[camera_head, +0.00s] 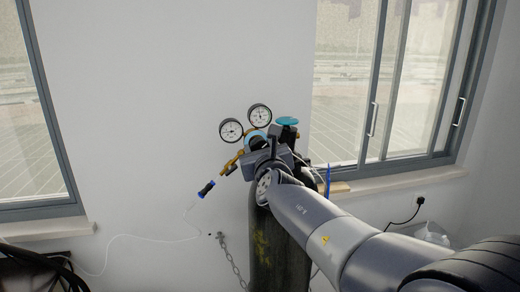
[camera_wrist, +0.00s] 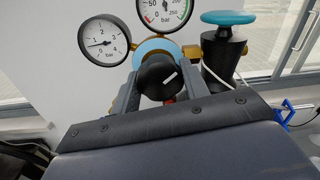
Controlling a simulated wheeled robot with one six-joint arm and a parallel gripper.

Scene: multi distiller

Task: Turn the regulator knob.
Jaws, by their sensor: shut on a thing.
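The black regulator knob (camera_wrist: 160,76) has a small white mark and sits below the two gauges in the wrist view. A light-blue ring shows behind it. My gripper (camera_wrist: 162,70) has one finger on each side of the knob and is shut on it. In the head view my gripper (camera_head: 262,148) is at the regulator on top of the dark gas cylinder (camera_head: 272,255) and hides the knob. The other gauge (camera_wrist: 163,10) is cut off by the top edge.
A teal valve handwheel (camera_head: 286,121) stands just right of the regulator. A blue-and-black hose fitting (camera_head: 206,189) with a thin clear line hangs at the left. A chain (camera_head: 232,262) runs beside the cylinder. The wall is behind, with windows on both sides.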

